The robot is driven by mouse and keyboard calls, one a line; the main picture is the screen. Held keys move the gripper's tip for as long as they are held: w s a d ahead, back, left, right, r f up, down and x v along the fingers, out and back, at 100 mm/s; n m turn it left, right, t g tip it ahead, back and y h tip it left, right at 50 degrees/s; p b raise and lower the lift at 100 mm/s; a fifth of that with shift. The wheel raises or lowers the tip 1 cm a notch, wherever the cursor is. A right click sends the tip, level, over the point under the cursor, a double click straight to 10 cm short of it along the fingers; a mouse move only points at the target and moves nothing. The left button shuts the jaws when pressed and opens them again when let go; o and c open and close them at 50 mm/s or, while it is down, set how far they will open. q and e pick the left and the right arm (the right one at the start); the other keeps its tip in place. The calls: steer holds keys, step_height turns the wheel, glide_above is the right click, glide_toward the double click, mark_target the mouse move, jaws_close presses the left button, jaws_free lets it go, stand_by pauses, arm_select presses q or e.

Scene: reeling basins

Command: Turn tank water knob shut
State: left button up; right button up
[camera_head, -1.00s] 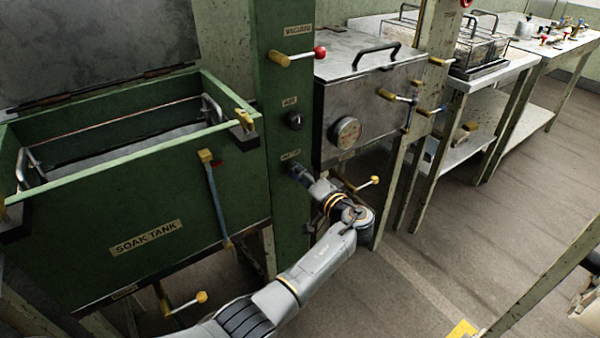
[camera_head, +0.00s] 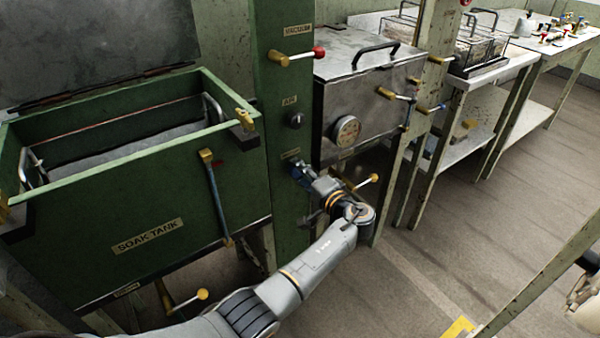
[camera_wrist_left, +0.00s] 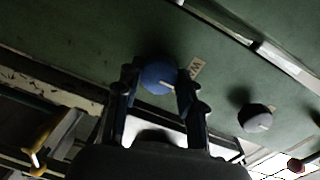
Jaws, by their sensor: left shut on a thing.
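The blue knob (camera_wrist_left: 158,77) sits on the green panel, beside a partly readable label (camera_wrist_left: 195,67), in the left wrist view. A pale line marks its face. My left gripper (camera_wrist_left: 155,88) is shut on it, one finger on each side. In the head view my left gripper (camera_head: 301,172) reaches the lower part of the green post (camera_head: 287,222), below the black AIR knob (camera_head: 295,120), and mostly hides the blue knob. The green soak tank (camera_head: 100,215) stands left of the post with its lid raised.
A red-tipped lever (camera_head: 300,55) marked VACUUM is above on the post. A steel box (camera_head: 350,95) with a gauge stands right of it. Tables stand at the back right; the floor at the right is mostly clear.

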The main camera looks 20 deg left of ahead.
arm_select(q)
steer(key=o, duration=1.1)
steer(key=shift+w, duration=0.1)
steer(key=shift+o, duration=0.3)
